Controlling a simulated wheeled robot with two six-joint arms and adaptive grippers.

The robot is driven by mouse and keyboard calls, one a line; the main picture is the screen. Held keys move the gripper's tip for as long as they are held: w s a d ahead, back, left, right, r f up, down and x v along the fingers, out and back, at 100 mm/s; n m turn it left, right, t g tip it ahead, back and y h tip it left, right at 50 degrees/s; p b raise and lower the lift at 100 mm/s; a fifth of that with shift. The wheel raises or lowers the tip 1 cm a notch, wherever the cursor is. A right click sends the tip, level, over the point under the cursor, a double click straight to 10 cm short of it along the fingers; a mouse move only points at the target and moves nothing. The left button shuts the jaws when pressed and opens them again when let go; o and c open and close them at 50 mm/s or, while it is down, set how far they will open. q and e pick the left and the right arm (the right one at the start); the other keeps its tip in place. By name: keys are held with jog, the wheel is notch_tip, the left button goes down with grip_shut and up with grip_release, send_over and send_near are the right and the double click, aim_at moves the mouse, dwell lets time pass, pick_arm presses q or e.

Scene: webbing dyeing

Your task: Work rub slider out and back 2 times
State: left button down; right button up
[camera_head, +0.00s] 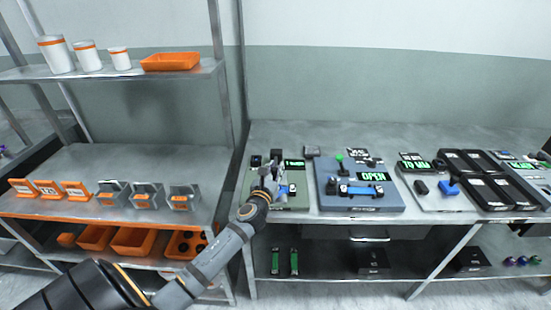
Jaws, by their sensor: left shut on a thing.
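My left arm comes in from the bottom left, and its gripper (270,178) is over the left part of a grey-green tester (294,203) at the left end of the right-hand bench. The gripper is shut on the rub slider, which it mostly hides. How far along its travel the slider stands cannot be told. The tester has a small green-lit display (294,163) at its back and a small blue part (283,190) just right of the gripper. My right gripper is not in view.
A blue-grey machine (360,203) with a green knob and lit display stands close on the right. Further right are a scale-like unit (419,165) and black trays (503,190). A shelf upright (233,95) rises left of the bench. The bench behind the tester is mostly clear.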

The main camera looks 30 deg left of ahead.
pick_arm(q)
jog(key=shift+s+f, duration=0.1)
jog(key=shift+f, duration=0.25)
jog(key=c, duration=1.4)
grip_release()
jog(key=shift+s, duration=0.1)
jog(key=o, duration=0.3)
jog(key=shift+s+d+r, duration=0.2)
jog(key=shift+r, duration=0.15)
jog(key=shift+w, duration=0.1)
jog(key=shift+f, duration=0.1)
jog(key=v, duration=1.2)
